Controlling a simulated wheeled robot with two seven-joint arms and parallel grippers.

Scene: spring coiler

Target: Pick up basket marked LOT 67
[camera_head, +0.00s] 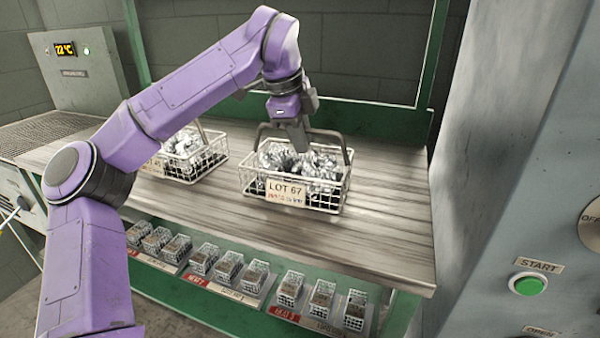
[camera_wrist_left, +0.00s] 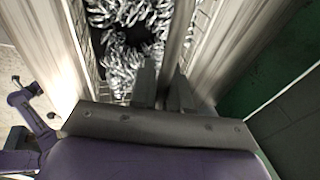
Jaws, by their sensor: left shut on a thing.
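The basket marked LOT 67 (camera_head: 318,202) is a white wire basket full of shiny metal springs, with a dark handle arching over it. It sits upright on the wooden bench, right of centre in the head view. My left gripper (camera_head: 299,138) comes down from above onto the handle (camera_head: 335,135) and is shut on it. In the left wrist view, the fingers (camera_wrist_left: 163,88) sit on either side of the handle bar (camera_wrist_left: 178,40), with the springs (camera_wrist_left: 130,25) below. Whether the basket's base touches the bench is hard to tell. My right gripper is not in view.
A second wire basket of springs (camera_head: 190,158) stands to the left, partly behind my arm. Small baskets (camera_head: 229,266) fill a lower shelf. A grey machine with a green START button (camera_head: 528,285) rises at the right. The bench front (camera_head: 330,245) is clear.

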